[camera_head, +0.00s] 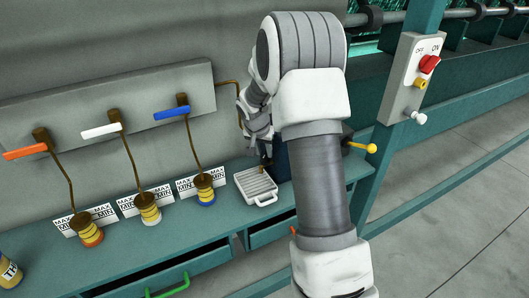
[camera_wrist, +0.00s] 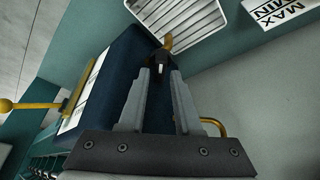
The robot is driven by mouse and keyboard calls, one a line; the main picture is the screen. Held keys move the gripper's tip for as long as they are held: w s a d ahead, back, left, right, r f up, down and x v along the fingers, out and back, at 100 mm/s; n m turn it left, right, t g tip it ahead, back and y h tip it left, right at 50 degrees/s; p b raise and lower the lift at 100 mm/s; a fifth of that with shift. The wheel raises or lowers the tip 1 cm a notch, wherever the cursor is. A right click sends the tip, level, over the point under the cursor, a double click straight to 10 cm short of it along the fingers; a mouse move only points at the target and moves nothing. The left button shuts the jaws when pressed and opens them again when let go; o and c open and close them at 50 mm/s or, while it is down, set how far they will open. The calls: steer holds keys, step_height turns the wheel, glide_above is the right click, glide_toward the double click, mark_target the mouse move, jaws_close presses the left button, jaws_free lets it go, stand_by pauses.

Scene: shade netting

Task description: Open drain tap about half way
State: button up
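A dark blue box-shaped tank (camera_wrist: 110,75) stands on the bench, mostly hidden behind my arm in the head view. In the wrist view a brass spout (camera_wrist: 167,43) comes out of its front, with a small black part bearing a white mark (camera_wrist: 159,66), seemingly the drain tap's handle. My gripper (camera_wrist: 163,76) is open, its two grey fingers pointing at the tap with their tips just short of or beside the black part; contact cannot be told. In the head view my gripper (camera_head: 260,138) is above the grated tray (camera_head: 243,190), and the brass spout (camera_head: 264,163) shows below it.
A yellow-knobbed lever (camera_head: 368,148) sticks out right of the tank. A switch box (camera_head: 413,75) with a red knob is on the post. Orange, white and blue lever taps (camera_head: 105,130) line the wall at left, above gauges marked MAX and MIN. A brass pipe (camera_wrist: 214,124) runs near my right finger.

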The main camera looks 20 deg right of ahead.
steer(key=shift+x, duration=1.1)
jaws_close()
